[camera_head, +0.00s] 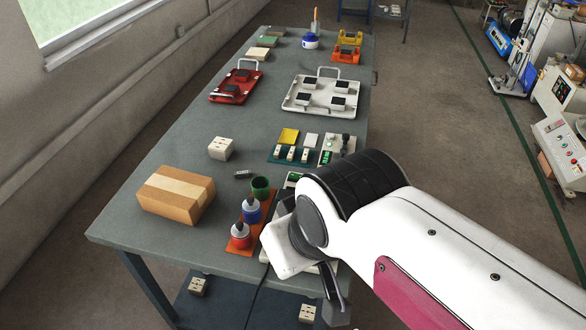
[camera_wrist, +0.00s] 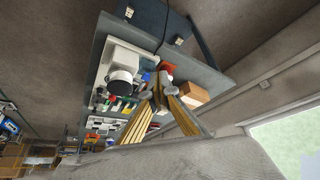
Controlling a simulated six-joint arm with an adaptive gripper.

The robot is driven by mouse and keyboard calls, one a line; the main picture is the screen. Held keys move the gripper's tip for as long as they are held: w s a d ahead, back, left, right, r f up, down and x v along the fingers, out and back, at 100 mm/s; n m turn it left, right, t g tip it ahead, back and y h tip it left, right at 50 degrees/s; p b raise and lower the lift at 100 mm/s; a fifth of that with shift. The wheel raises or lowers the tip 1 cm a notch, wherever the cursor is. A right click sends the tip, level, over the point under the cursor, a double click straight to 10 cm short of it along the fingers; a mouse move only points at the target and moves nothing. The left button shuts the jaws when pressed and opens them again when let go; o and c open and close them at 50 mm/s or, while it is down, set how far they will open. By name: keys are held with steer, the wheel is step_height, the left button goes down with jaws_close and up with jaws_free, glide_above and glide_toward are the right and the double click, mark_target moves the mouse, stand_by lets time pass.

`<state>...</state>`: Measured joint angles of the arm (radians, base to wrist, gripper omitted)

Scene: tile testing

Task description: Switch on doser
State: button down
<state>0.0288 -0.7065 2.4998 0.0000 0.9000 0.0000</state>
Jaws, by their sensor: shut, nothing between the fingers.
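A device with a small green display (camera_head: 292,179) stands near the front of the table, mostly hidden behind my arm; I cannot tell for sure that it is the doser. In the wrist view a white machine with a round dark-rimmed part (camera_wrist: 122,84) stands on the table, seen tilted. No switch can be made out on either. My gripper (camera_head: 338,300) hangs at the table's front right, largely hidden by my wrist. Its fingers also show in the wrist view (camera_wrist: 160,84); they are shut and hold nothing.
Red and blue bottles (camera_head: 240,236) stand on an orange mat beside a green cup (camera_head: 261,186). A cardboard box (camera_head: 177,194) sits at the left. A small control unit (camera_head: 334,151), a white tray (camera_head: 322,96) and a red tray (camera_head: 237,86) lie farther back.

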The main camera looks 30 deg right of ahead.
steer(key=m+g+h, duration=0.2)
steer(key=m, duration=0.6)
glide_above(292, 174)
steer(key=s+a, duration=0.2)
steer(key=s, duration=0.2)
step_height(292, 174, down, 3)
steer(key=shift+w+d+f, duration=0.2)
steer(key=shift+m, duration=0.3)
steer(key=shift+f, duration=0.15)
steer(key=x, duration=0.8)
steer(key=a+x, duration=0.1)
steer(key=x, duration=0.3)
steer(key=shift+s+f, duration=0.35)
steer(key=shift+w+f, duration=0.1)
steer(key=shift+f, duration=0.55)
steer(key=shift+f, duration=0.1)
